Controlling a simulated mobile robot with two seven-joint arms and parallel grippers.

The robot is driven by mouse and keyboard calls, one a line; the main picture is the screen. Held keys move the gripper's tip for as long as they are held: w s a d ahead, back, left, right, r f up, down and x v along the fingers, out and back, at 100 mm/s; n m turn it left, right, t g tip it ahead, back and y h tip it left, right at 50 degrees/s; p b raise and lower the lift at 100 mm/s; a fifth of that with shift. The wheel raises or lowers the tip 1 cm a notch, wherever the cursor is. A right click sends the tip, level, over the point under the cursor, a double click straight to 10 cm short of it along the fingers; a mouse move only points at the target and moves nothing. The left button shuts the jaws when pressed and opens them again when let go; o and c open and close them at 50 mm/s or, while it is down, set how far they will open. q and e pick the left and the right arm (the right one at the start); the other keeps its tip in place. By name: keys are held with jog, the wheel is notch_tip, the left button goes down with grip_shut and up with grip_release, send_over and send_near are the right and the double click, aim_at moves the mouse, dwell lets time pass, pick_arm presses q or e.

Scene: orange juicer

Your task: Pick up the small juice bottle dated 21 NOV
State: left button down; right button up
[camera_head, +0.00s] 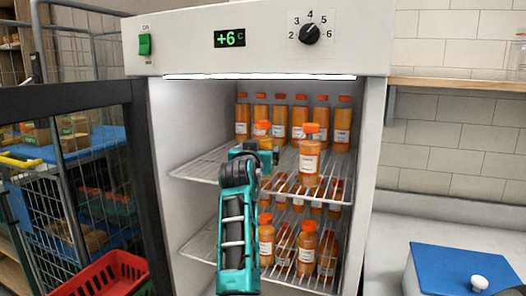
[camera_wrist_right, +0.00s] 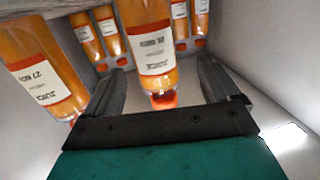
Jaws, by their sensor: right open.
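Several small orange juice bottles with orange caps and white labels stand in the open fridge. My right gripper (camera_head: 259,152) is at the upper shelf, open, in front of a bottle (camera_head: 263,129) that it partly hides. In the right wrist view, which is upside down, this bottle (camera_wrist_right: 149,42) is in line with the gap between the open fingers (camera_wrist_right: 160,84); its date is too small to read surely. A second bottle (camera_head: 309,163) stands to the right at the shelf front. In the wrist view it (camera_wrist_right: 42,62) is at left, its date seeming to read 27 NOV. My left gripper is not in view.
Several bottles (camera_head: 280,118) line the back of the upper wire shelf (camera_head: 200,168); more stand on the lower shelf (camera_head: 200,245). The dark fridge door (camera_head: 150,200) is open at left. A counter with a blue-lidded box (camera_head: 460,265) is at right.

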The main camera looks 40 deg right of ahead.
aim_at(264, 143)
jog(key=shift+w+d, duration=0.4)
jog(key=shift+d, duration=0.1)
jog(key=d, duration=0.1)
jog(key=w+d, duration=0.1)
jog(key=w+d+p, duration=0.1)
jog(key=shift+d+r, duration=0.3)
jog(key=shift+r, duration=0.1)
jog(key=shift+w+d, duration=0.45)
jog(key=c, duration=1.3)
